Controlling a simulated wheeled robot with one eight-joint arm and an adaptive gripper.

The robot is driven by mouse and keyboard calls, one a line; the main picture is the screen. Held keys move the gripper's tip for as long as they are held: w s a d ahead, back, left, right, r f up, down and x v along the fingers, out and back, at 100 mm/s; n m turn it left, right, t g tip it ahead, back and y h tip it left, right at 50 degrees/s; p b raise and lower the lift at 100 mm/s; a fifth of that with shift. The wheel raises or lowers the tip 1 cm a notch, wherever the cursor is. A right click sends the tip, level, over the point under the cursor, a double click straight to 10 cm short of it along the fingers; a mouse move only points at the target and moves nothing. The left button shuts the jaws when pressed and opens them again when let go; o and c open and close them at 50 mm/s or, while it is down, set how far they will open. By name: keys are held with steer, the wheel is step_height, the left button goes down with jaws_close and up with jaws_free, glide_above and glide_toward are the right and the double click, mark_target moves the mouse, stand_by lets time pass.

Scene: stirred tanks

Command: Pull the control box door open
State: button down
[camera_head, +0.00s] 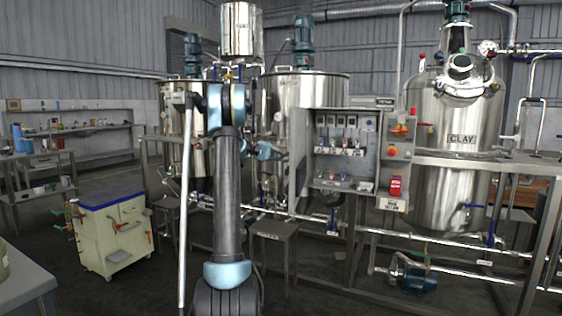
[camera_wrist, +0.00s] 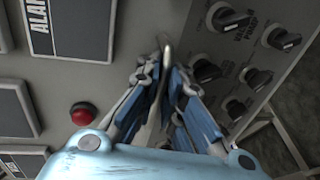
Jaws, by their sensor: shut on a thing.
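The grey control box (camera_head: 343,175) stands right of centre in the head view, with rows of small devices and switches visible inside it. A narrow pale panel, which looks like its door (camera_head: 299,160), stands out at the box's left side, seen nearly edge-on. My gripper (camera_wrist: 165,65) is shut on a thin pale metal piece (camera_wrist: 167,48), which looks like the door's handle. In the head view my arm covers part of the scene left of the box, and the fingertips are hard to make out there.
The wrist view shows a red button (camera_wrist: 84,114) on a grey panel at left and a panel with several black knobs (camera_wrist: 232,18) at right. A stool (camera_head: 273,230) stands below the box. A steel CLAY tank (camera_head: 455,165) and pipes crowd the right; a cream cart (camera_head: 112,235) is at left.

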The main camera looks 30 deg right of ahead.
steer(key=shift+w+a, duration=0.2)
steer(key=shift+w, duration=0.25)
steer(key=c, duration=2)
jaws_free()
steer(key=shift+a, duration=0.1)
steer(key=v, duration=0.7)
steer(key=shift+w, duration=0.3)
